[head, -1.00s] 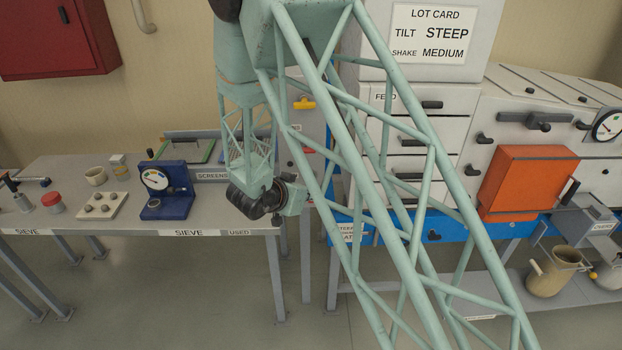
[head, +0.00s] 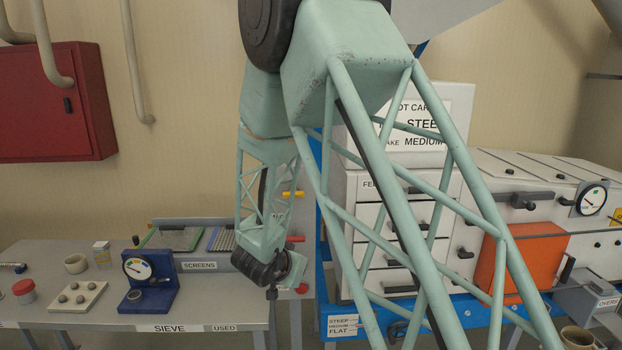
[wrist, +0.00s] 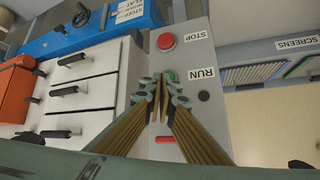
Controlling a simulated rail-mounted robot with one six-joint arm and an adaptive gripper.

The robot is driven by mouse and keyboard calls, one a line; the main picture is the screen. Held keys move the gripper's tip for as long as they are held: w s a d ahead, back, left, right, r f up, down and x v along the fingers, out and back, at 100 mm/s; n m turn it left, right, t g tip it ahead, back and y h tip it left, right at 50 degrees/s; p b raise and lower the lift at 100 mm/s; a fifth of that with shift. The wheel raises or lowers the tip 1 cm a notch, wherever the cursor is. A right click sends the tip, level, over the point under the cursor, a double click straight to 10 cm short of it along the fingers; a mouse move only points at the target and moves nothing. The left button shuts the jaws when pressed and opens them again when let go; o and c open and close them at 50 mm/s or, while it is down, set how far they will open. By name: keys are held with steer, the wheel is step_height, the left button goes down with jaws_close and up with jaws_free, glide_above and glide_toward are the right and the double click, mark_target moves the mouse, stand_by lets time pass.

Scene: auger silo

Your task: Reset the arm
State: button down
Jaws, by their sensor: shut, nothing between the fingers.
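My arm (head: 400,200), a pale green lattice, crosses the head view from the lower right up to an elbow at top centre, then bends down to the wrist. My gripper (head: 273,290) hangs at the end, small and partly cut by shadow, in front of the table's right end. In the wrist view my gripper (wrist: 160,92) is shut and empty, its ribbed fingers meeting in front of a grey panel (wrist: 188,65) with a red STOP button (wrist: 166,41) and a green RUN button (wrist: 168,76). Whether the fingertips touch the panel cannot be told.
A table (head: 110,312) at left holds a blue gauge stand (head: 147,282), a cup and screens (head: 175,239). White drawers (head: 362,235), an orange box (head: 530,260) and a lot card (head: 430,120) reading STEEP and MEDIUM stand at right.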

steer(key=s+d+r+n+g+y+b, duration=0.1)
steer(key=s+d+r+n+y+b, duration=0.15)
steer(key=s+r, duration=0.65)
steer(key=s+d+r+n+g+y+b, duration=0.1)
steer(key=s+d+r+y+b, duration=0.25)
steer(key=s+r, duration=0.55)
steer(key=s+d+f+g+h+b, duration=0.1)
steer(key=s+d, duration=0.5)
steer(key=s, duration=0.6)
steer(key=s+d+f+n+g+h+b, duration=0.1)
steer(key=s+d+b, duration=0.3)
steer(key=s+d, duration=0.3)
steer(key=s+d+f+g+h+b, duration=0.1)
steer(key=s+d, duration=0.5)
steer(key=s, duration=1.1)
steer(key=shift+s+d+f+b, duration=0.15)
steer(key=shift+s+f+b, duration=0.25)
steer(key=shift+b, duration=0.35)
steer(key=shift+w+a+n, duration=0.1)
steer(key=shift+a+n, duration=0.1)
steer(key=shift+n, duration=0.05)
